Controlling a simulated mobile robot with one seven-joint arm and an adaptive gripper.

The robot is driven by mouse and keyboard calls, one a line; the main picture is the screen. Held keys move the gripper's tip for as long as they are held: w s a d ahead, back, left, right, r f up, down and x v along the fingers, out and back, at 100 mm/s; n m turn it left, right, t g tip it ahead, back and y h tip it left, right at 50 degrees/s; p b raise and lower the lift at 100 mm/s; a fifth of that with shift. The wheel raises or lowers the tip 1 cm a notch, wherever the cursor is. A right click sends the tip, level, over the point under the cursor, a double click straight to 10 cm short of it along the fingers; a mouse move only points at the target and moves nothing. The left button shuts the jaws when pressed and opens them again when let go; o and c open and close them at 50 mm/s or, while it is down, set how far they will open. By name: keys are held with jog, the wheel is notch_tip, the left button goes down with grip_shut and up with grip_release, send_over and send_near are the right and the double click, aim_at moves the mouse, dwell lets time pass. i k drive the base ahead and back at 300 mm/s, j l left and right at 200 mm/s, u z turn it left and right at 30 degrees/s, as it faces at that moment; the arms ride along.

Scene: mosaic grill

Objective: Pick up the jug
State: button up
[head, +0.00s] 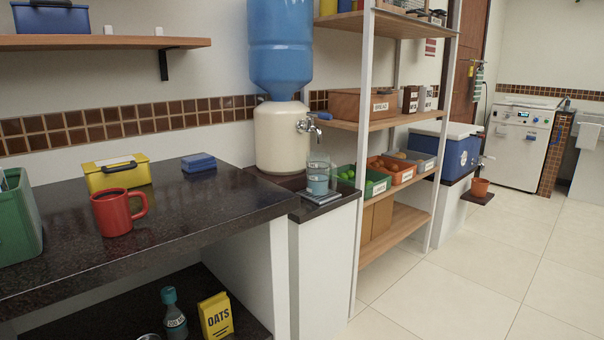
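A clear jug-like vessel (318,178) with bluish contents stands upright under the tap (309,126) of the water dispenser. It rests on a small grey tray (322,197) on a low dark ledge. No handle on it can be made out. The dispenser has a cream base (281,140) with a large blue water bottle (280,45) upside down on top. A red mug (117,212) with a handle stands on the dark counter at left. My gripper is not in view.
The dark counter (180,215) also holds a yellow box (117,174), a blue block (198,162) and a green bin (18,222). A shelf rack with a white post (364,150) stands right of the dispenser. The tiled floor (480,275) at right is clear.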

aim_at(318, 164)
jog(key=i+l+u, duration=0.1)
jog(key=u, duration=0.3)
jog(key=l+u, duration=0.15)
jog(key=u, duration=0.3)
jog(key=i+l+u, duration=0.1)
jog(key=u, duration=0.3)
jog(key=l+u, duration=0.25)
jog(key=l, duration=0.35)
jog(key=l+u, duration=0.3)
jog(key=l, duration=1.4)
jog(key=i+l, duration=0.15)
jog(key=l, duration=0.2)
jog(key=i+l, duration=0.15)
jog(key=l, duration=0.15)
jog(key=i+l, duration=0.15)
jog(key=l, duration=0.2)
